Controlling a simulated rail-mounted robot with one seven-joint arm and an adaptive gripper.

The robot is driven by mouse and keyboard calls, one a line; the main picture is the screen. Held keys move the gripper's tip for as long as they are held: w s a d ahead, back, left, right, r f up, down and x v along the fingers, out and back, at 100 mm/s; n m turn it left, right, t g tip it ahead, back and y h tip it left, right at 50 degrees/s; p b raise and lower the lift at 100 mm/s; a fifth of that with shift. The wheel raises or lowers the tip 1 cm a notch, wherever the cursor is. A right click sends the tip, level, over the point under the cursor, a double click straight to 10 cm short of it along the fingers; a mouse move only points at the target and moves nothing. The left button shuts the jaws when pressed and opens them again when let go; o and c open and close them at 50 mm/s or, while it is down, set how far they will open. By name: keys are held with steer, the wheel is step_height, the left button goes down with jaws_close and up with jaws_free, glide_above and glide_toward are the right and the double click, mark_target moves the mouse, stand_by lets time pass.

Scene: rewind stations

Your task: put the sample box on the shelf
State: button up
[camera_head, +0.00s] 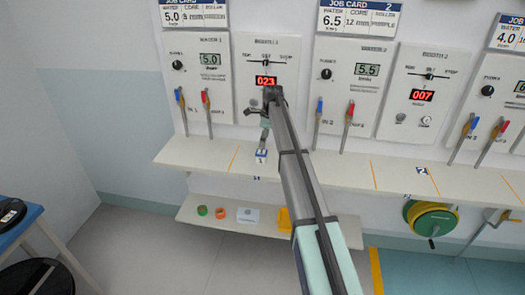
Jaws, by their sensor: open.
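My arm reaches up from the bottom to the wall panel with the red 023 display. My gripper (263,137) is small and partly hidden at the arm's far end, pointing down above the counter; it is open. Below it is a small white and blue item (261,156) marked 1; whether it is the sample box or a counter label is unclear. A gap seems to lie between them. The lower shelf (203,226) holds a pale grey-white item (248,215), which may be a box or a card.
The lower shelf also holds a green ring (202,210), an orange ring (221,212) and a yellow item (284,220) beside my arm. Blue and red levers (206,100) stand above the long counter (200,152). A green and yellow reel (432,218) hangs at right.

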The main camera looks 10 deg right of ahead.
mark_target(265, 152)
steer(key=shift+s+d+r, duration=0.1)
steer(key=shift+d+r, duration=0.05)
steer(key=shift+r, duration=0.75)
steer(key=shift+d+r, duration=0.1)
steer(key=shift+r, duration=0.75)
